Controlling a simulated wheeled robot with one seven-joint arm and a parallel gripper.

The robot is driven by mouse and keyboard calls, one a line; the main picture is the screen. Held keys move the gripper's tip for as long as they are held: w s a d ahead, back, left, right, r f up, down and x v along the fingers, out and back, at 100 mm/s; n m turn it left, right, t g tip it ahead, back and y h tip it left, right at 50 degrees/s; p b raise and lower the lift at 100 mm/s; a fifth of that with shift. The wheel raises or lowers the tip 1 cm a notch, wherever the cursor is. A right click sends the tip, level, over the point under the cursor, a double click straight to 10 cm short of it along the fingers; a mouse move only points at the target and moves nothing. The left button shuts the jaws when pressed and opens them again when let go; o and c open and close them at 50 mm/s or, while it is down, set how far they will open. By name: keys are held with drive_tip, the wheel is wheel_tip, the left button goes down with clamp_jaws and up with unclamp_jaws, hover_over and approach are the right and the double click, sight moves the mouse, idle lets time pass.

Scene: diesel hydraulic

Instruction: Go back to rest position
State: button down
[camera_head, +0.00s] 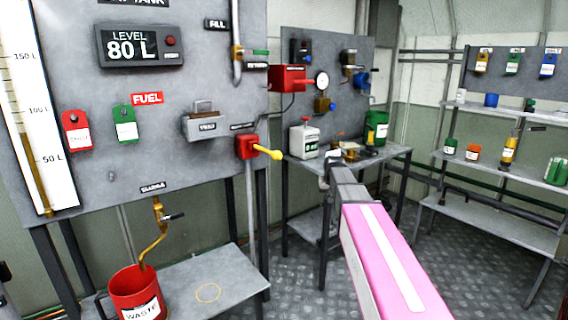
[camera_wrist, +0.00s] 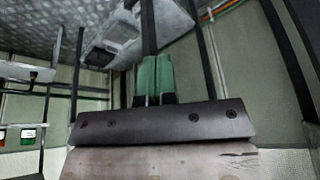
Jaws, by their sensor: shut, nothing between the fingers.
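My arm reaches forward from the bottom right of the head view, with a pink and white link in front and a grey section beyond it. The arm's far end is near the front edge of the back workbench (camera_head: 395,158); I cannot tell from this view whether it touches. In the wrist view my gripper (camera_wrist: 154,72) shows as two greenish fingers side by side beyond a dark bolted bar. The fingers are together with nothing visible between them. The gripper's fingers cannot be made out in the head view.
A grey tank panel (camera_head: 205,95) stands at left, with a yellow-handled red valve (camera_head: 248,147) sticking out. A red waste bucket (camera_head: 135,290) stands below a brass tap (camera_head: 157,222). Shelves (camera_head: 490,160) with several containers stand at right. Open floor (camera_head: 440,245) shows right of my arm.

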drive_tip(key=s+f+g, duration=0.2)
drive_tip(key=s+f, duration=0.7)
drive_tip(key=s, duration=0.5)
drive_tip(key=s+f+g, duration=0.2)
drive_tip(key=s+f, duration=0.8)
drive_tip(key=s, duration=0.5)
drive_tip(key=shift+s+f, duration=0.15)
drive_tip(key=shift+s, duration=0.15)
